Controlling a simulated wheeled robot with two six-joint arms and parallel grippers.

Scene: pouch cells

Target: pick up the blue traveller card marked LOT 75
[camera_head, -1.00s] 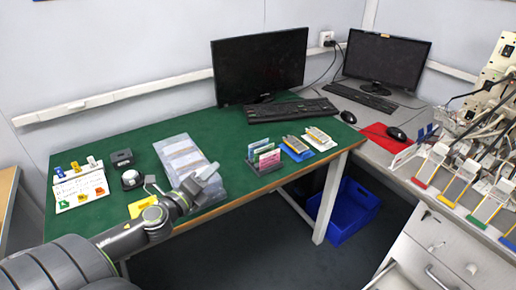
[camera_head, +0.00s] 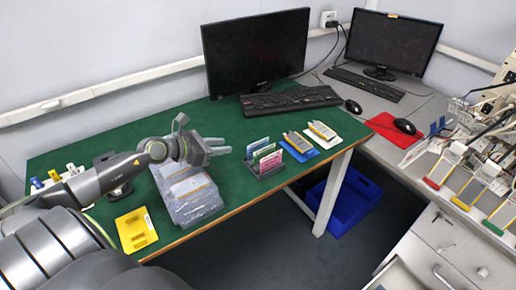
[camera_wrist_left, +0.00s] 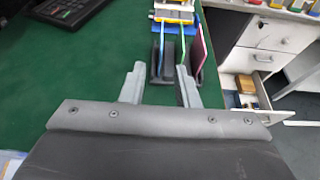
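A dark rack (camera_head: 268,170) near the front edge of the green table holds several upright cards. The blue card (camera_head: 256,147) stands at its back; pink and pale cards (camera_head: 268,162) stand in front. No LOT marking is readable, so I cannot confirm LOT 75. My left gripper (camera_head: 222,146) is above the table, left of the rack, pointing toward it, apart from the cards. The left wrist view shows its two fingers (camera_wrist_left: 159,82) apart with nothing between the tips, and the rack with a blue-edged card (camera_wrist_left: 161,42) just beyond. My right gripper is not in view.
Clear bags of pouch cells (camera_head: 190,197) lie under my left arm. A yellow tray (camera_head: 136,230) is at the front left. Blue and white trays (camera_head: 300,150) are right of the rack; a keyboard (camera_head: 290,101) and monitor (camera_head: 255,55) stand behind. Green table behind the rack is bare.

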